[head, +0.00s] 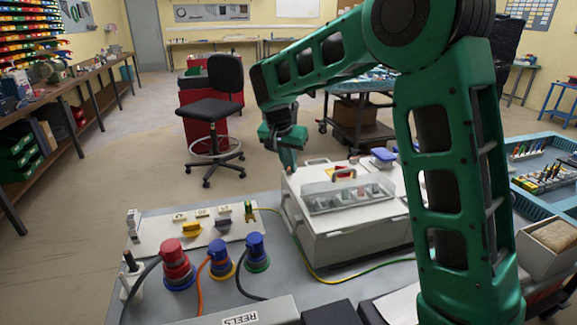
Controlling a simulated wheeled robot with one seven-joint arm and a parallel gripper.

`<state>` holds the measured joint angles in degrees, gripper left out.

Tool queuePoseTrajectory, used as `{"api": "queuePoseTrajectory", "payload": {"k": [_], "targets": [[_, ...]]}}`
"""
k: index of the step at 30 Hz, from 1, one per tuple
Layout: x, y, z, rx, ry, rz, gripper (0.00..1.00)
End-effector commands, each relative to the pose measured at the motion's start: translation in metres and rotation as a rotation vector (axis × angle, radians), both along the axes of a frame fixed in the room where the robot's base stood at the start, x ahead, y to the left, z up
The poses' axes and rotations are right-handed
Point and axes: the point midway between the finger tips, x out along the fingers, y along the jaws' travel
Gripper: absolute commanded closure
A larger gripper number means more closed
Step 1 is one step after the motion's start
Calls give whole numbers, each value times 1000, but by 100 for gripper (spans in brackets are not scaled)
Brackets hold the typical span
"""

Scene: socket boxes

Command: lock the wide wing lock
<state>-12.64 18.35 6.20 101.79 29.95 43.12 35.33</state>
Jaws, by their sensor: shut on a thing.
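My gripper (289,165) points down at the back left corner of the grey-white socket box (345,243). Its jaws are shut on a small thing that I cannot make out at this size. I cannot tell the wide wing lock apart in this view; the jaws and the box's edge may hide it. The box has a clear cover (347,193) over a row of sockets and a grey handle on top. A red and yellow patch (342,171) shows behind the handle.
A pale panel (160,235) with yellow and dark knobs lies to the left. Red plug (175,262) and blue plugs (219,258) with cables stand before it. A yellow-green cable (310,265) runs past the box. A blue tray (540,165) is at right. My green arm covers the right middle.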

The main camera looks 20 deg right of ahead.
Motion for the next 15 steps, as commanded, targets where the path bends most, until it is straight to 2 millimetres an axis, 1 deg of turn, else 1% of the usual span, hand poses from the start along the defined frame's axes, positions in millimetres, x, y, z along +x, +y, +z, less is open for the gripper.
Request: {"api": "queuePoseTrajectory", "payload": {"k": [1,15], "targets": [[1,3,0,1,-2,-41,100],[5,5,0,2,-4,-482,100]]}}
